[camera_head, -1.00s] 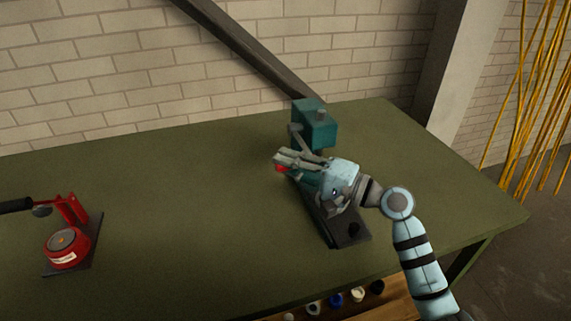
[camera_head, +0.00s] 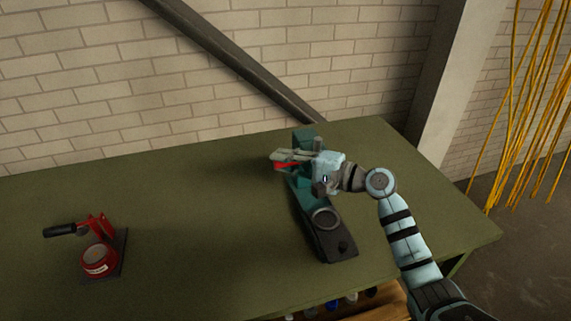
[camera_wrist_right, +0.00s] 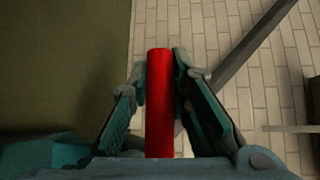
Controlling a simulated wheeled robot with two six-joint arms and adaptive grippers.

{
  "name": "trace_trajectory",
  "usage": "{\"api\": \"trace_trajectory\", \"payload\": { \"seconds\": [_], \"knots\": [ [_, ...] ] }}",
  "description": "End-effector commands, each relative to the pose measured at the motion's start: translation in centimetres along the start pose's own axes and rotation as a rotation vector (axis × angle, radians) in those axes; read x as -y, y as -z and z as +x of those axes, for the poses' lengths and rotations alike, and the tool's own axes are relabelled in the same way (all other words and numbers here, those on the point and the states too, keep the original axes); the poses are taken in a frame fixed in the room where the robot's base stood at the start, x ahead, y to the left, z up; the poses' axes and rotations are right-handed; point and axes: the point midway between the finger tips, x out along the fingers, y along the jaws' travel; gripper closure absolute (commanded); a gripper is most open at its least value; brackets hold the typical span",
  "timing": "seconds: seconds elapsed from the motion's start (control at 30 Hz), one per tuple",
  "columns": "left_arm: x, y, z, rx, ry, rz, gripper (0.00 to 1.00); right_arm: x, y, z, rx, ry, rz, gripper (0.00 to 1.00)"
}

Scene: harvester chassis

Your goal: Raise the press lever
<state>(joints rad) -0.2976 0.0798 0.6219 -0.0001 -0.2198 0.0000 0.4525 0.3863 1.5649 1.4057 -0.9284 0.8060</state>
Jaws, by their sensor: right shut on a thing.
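The teal press (camera_head: 303,137) stands near the back of the green table, with its dark base (camera_head: 335,245) pointing toward me. Its lever has a red handle (camera_head: 283,166). My right gripper (camera_head: 288,160) is shut on this handle, high over the base and close to the press head, which it partly hides. In the right wrist view the red handle (camera_wrist_right: 159,105) runs lengthwise between the two fingers (camera_wrist_right: 160,85). My left gripper is not in view.
A smaller red press (camera_head: 98,258) with a black handle stands on a dark plate at the left of the green table (camera_head: 190,200). The table between the two presses is clear. A brick wall (camera_head: 90,80) and a slanted beam (camera_head: 235,60) are behind.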

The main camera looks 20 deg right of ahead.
Motion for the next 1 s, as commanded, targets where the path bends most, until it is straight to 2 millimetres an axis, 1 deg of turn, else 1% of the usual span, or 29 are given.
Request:
{"api": "trace_trajectory", "payload": {
  "seconds": [0.03,0.1,0.53,0.57,0.6,0.67,0.93,1.0],
  "knots": [
    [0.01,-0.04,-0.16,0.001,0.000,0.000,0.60,0.37,0.06,0.05,-0.001,0.003,-0.004,1.00],
    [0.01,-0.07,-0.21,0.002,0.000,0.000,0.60,0.46,0.11,0.12,-0.001,0.003,-0.004,1.00],
    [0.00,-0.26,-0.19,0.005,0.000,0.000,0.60,0.47,0.15,0.20,0.000,0.002,-0.004,1.00],
    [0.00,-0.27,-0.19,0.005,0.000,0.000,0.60,0.47,0.15,0.20,0.000,0.002,-0.004,0.77],
    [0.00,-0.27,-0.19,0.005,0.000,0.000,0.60,0.46,0.15,0.20,0.001,0.002,-0.004,0.71],
    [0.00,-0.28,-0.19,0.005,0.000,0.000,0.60,0.44,0.14,0.20,0.001,0.002,-0.003,0.61],
    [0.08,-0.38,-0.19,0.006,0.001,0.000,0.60,0.35,0.13,0.18,0.001,0.000,-0.002,0.61],
    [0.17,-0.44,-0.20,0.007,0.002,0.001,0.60,0.31,0.16,-0.10,0.000,0.000,-0.002,0.61]
  ]
}}
